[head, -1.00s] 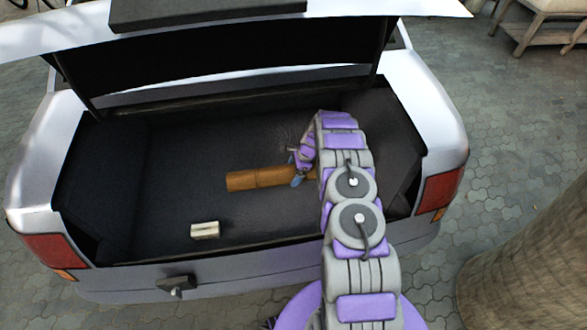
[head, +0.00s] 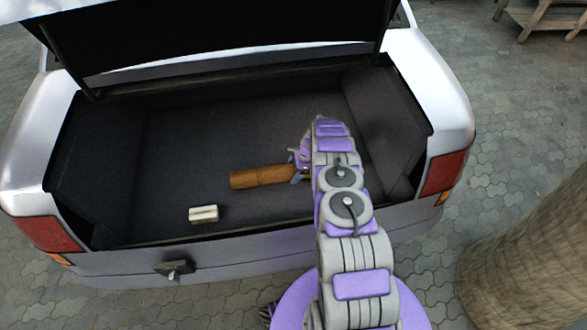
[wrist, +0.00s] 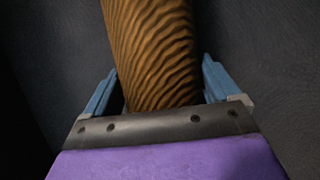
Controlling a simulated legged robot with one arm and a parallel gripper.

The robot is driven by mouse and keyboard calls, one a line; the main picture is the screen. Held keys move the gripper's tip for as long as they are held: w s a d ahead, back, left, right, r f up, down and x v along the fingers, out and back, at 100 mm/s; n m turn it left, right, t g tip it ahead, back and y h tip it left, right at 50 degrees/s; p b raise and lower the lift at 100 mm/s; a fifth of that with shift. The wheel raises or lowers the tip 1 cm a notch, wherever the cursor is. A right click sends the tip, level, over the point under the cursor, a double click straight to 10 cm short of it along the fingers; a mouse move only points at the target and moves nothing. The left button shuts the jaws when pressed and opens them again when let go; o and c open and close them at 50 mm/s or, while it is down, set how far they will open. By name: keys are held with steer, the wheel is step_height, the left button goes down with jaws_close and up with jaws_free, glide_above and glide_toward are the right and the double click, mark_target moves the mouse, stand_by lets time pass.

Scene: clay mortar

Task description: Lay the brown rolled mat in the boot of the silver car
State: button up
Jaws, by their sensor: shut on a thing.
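The brown rolled mat (head: 262,176) is inside the open boot (head: 190,125) of the silver car (head: 440,90). It lies roughly crosswise, its left part free and its right end at my gripper (head: 300,167). In the wrist view the mat (wrist: 152,50) runs between the two blue fingers of my gripper (wrist: 158,85), which is shut on it. My arm hides part of the mat's right end. I cannot tell whether the mat touches the boot floor.
The raised lid (head: 220,30) hangs above the back. A trunk-like column (head: 530,260) stands at the right. The left of the boot floor is clear.

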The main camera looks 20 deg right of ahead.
steer(key=shift+f, duration=0.4)
steer(key=o, duration=1.2)
steer(key=p+v, duration=0.4)
steer(key=v, duration=1.3)
steer(key=shift+r, duration=0.2)
